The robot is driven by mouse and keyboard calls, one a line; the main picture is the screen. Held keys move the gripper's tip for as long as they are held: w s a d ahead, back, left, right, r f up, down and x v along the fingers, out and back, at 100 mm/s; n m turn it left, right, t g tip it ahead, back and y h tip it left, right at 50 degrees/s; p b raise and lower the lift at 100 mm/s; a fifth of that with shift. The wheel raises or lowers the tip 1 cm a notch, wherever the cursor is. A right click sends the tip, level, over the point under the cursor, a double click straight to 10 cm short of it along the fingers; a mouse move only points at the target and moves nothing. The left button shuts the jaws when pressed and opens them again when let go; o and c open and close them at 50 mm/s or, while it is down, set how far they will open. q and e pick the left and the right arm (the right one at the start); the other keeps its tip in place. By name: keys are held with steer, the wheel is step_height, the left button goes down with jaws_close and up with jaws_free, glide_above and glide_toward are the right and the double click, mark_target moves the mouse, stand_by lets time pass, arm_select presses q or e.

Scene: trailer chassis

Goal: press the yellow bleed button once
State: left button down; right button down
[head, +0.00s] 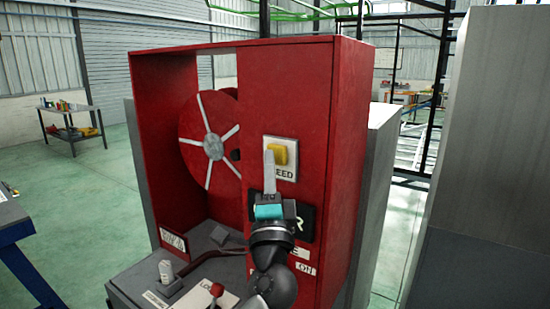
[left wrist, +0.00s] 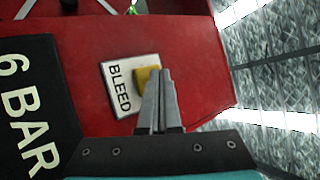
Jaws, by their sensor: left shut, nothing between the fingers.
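The yellow bleed button (head: 284,153) sits on a pale plate (head: 291,172) on the front of the red cabinet (head: 290,100). In the left wrist view the yellow button (left wrist: 146,77) shows beside the word BLEED, partly hidden behind my fingers. My left gripper (head: 269,160) is shut and empty, its fingertips in front of the button's left part in the head view. In the left wrist view the left gripper (left wrist: 161,75) overlaps the button's edge. I cannot tell whether the tips touch it. My right gripper is not in view.
A black display reading 6 BAR (left wrist: 25,110) is below the button, partly hidden by my arm in the head view. A red-knobbed lever (head: 216,290) and a pale switch (head: 166,271) stand on the grey ledge at lower left. A red reel (head: 208,130) sits inside the cabinet.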

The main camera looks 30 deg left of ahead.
arm_select(q)
steer(key=shift+w, duration=0.5)
stand_by(0.8)
steer(key=shift+s, duration=0.9)
steer(key=shift+s, duration=0.1)
steer(key=s, duration=0.4)
steer(key=shift+s+a, duration=0.25)
steer(key=shift+s, duration=0.15)
stand_by(0.6)
